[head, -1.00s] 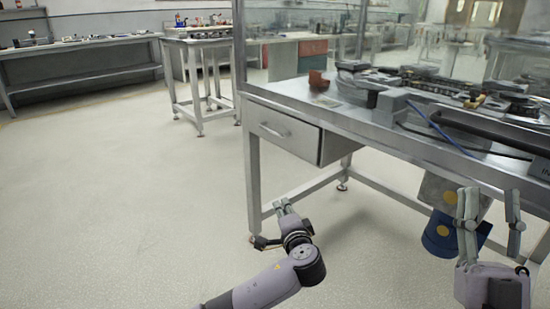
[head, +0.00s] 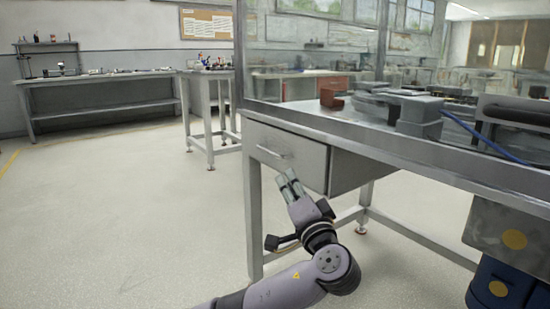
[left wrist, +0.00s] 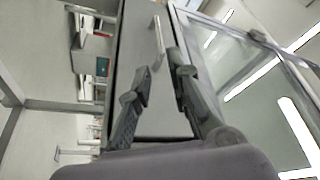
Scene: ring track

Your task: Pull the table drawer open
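The grey metal drawer (head: 300,163) hangs under the near left corner of the steel table (head: 340,124). It looks shut, with its front about level with the table edge. Its bar handle (head: 271,152) is on the front face. My left gripper (head: 287,180) is just below and right of the handle, pointing up toward the drawer front. In the left wrist view the gripper (left wrist: 155,80) is open and empty, its fingers apart. The handle (left wrist: 158,35) shows beyond the fingertips, nothing touching it. My right gripper is out of view.
A glass panel (head: 310,55) rises above the table, which carries a red-brown block (head: 331,98) and grey parts. The table leg (head: 254,220) stands beside my left arm. Floor at left is clear.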

